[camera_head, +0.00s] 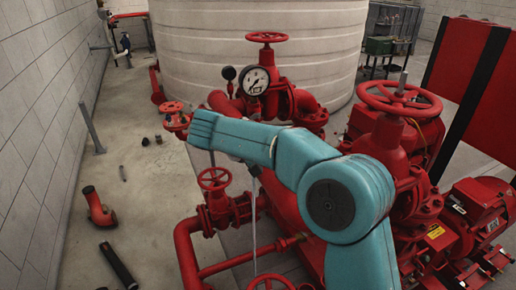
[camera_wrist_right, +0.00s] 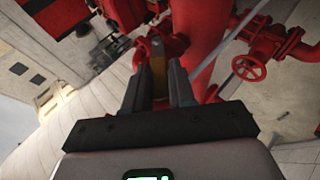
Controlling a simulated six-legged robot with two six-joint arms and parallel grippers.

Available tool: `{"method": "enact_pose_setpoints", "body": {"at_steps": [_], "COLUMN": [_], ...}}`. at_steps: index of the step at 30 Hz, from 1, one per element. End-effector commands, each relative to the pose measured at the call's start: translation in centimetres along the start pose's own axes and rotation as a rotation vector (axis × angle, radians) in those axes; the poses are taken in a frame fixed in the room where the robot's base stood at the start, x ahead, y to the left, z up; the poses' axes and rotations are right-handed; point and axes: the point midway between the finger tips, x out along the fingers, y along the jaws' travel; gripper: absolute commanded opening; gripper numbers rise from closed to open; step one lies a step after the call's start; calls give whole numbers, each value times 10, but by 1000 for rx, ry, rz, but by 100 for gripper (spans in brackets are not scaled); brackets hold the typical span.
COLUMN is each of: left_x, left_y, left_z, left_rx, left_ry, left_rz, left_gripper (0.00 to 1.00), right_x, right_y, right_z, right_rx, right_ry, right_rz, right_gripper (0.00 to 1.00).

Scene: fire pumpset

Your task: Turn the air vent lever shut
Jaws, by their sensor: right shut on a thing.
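In the right wrist view, my right gripper (camera_wrist_right: 158,68) has its two dark fingers on either side of a narrow yellow-brown piece, which I take to be the air vent lever (camera_wrist_right: 158,78). The fingers are shut on it, in front of red pipework. Only a short part of the lever shows between the fingers, so its angle is hard to tell. In the head view, my teal right arm reaches in from the lower right across the pump. The right gripper and the lever are hidden there. My left gripper is in neither view.
A pressure gauge (camera_head: 256,81) and red handwheels (camera_head: 400,98) stand close around my arm. A smaller handwheel (camera_head: 213,179) is below it. A pale tank (camera_head: 200,50) rises behind.

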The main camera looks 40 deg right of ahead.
Motion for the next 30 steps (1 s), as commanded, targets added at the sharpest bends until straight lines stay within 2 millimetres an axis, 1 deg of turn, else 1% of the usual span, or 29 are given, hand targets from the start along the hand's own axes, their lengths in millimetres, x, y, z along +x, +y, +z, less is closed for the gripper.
{"method": "enact_pose_setpoints", "body": {"at_steps": [1,5,9,18,24,30], "left_x": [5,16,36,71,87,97], "left_y": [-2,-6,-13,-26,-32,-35], "left_z": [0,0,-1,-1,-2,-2], "left_rx": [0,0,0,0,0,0], "left_ry": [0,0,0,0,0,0], "left_rz": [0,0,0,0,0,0], "left_gripper": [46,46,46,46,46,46], "right_x": [1,3,6,10,12,14], "right_y": [-4,-10,-22,-38,-44,-46], "right_z": [-1,0,1,3,5,5], "right_rx": [-8,-32,-82,-181,-229,-260], "right_ry": [6,7,7,5,3,2], "right_rz": [13,71,191,432,551,626], "right_gripper": [0,0,0,0,0,0]}}
